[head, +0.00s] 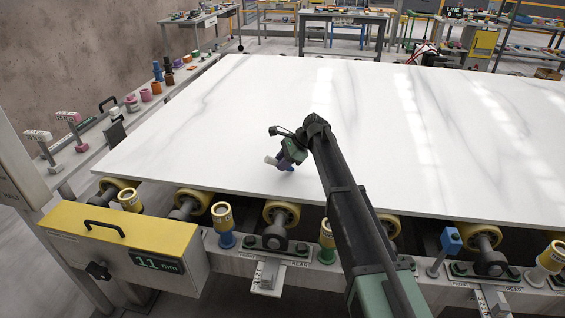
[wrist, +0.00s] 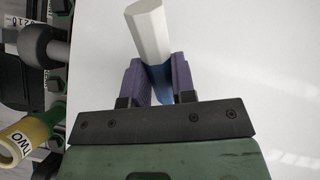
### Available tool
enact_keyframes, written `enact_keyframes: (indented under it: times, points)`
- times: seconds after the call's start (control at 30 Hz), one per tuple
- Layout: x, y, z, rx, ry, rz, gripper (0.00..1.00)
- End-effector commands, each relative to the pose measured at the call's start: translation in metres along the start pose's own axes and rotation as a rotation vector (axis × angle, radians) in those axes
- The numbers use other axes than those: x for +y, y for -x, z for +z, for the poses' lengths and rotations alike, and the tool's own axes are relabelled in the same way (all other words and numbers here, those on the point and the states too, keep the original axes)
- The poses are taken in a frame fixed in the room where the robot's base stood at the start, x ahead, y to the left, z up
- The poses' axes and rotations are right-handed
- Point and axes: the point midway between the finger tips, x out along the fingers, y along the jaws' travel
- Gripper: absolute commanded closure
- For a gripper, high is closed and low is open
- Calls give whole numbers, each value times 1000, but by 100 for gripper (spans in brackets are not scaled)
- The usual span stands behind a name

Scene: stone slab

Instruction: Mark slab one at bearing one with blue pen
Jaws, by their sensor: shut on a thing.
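The white marble-look slab (head: 240,110) lies flat on yellow rollers. My gripper (head: 285,163) is over the slab near its front edge. Its purple fingers (wrist: 158,82) are shut on a pen (wrist: 150,35) with a white many-sided body and a blue lower part. The pen's white end (head: 271,160) sticks out to the left in the head view. The pen's tip is hidden behind the fingers, so I cannot tell whether it touches the slab. I see no clear mark on the slab beside the gripper.
Yellow-topped holders with a blue base (head: 224,225) and a green base (head: 327,240) stand along the front rail. One marked TWO (wrist: 22,140) shows in the wrist view. A yellow box reading 11 mm (head: 125,250) is at front left. Stamps and coloured pots line the left side rail.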

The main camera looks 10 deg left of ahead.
Motion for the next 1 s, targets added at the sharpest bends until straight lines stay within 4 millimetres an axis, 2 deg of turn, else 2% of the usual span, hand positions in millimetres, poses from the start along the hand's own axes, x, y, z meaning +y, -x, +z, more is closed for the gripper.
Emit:
enact_keyframes:
  times: [1.0]
  points:
    - [1,-5,6,0,0,0,94]
